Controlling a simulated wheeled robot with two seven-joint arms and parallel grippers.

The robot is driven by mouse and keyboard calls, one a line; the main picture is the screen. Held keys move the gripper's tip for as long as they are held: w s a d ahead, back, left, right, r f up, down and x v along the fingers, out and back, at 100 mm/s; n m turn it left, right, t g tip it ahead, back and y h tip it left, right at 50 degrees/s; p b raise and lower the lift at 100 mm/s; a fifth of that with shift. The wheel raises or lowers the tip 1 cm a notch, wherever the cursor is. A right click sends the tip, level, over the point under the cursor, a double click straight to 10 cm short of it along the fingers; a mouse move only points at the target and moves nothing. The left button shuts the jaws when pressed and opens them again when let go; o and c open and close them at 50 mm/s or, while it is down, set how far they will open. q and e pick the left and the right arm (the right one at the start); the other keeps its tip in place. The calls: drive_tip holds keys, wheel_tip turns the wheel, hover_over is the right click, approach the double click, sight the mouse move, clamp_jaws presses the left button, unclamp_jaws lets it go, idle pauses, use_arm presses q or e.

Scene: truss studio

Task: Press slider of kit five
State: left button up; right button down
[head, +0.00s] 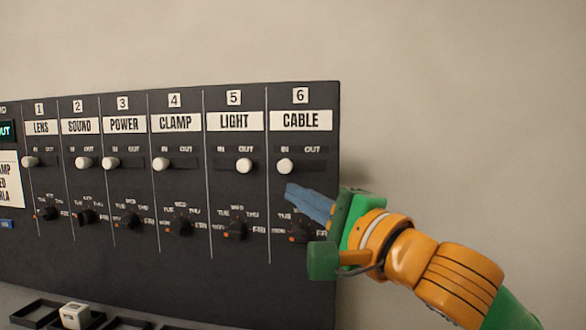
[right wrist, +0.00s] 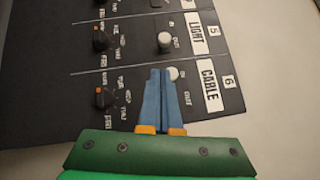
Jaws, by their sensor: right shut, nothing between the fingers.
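The slider of kit five is a white knob (head: 245,166) under the LIGHT label (head: 235,121); it sits at the OUT side of its slot. It also shows in the right wrist view (right wrist: 165,40). My right gripper (head: 291,189) has its blue fingers together and empty, in front of the CABLE column, below the kit six knob (head: 285,166). In the right wrist view the fingertips (right wrist: 159,72) overlap the edge of the kit six knob (right wrist: 173,73); I cannot tell whether they touch. My left gripper is out of view.
The dark panel (head: 150,270) carries several columns with white sliders and black day dials, such as the LIGHT dial (head: 236,230). The wall right of the panel is bare.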

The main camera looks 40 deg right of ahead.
drive_tip(key=p, duration=0.7)
approach(264, 174)
drive_tip(key=w+r, duration=0.1)
drive_tip(key=w+a, duration=0.1)
drive_tip(key=w, duration=0.1)
drive_tip(key=w+r, duration=0.1)
drive_tip(key=w, duration=0.1)
drive_tip(key=shift+w+a+r, duration=0.25)
drive_tip(key=shift+a+r, duration=0.1)
drive_tip(key=shift+w+f, duration=0.15)
drive_tip(key=shift+w, duration=0.3)
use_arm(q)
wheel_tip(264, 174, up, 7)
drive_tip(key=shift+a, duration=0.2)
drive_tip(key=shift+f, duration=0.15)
use_arm(e)
drive_tip(key=shift+d, duration=0.15)
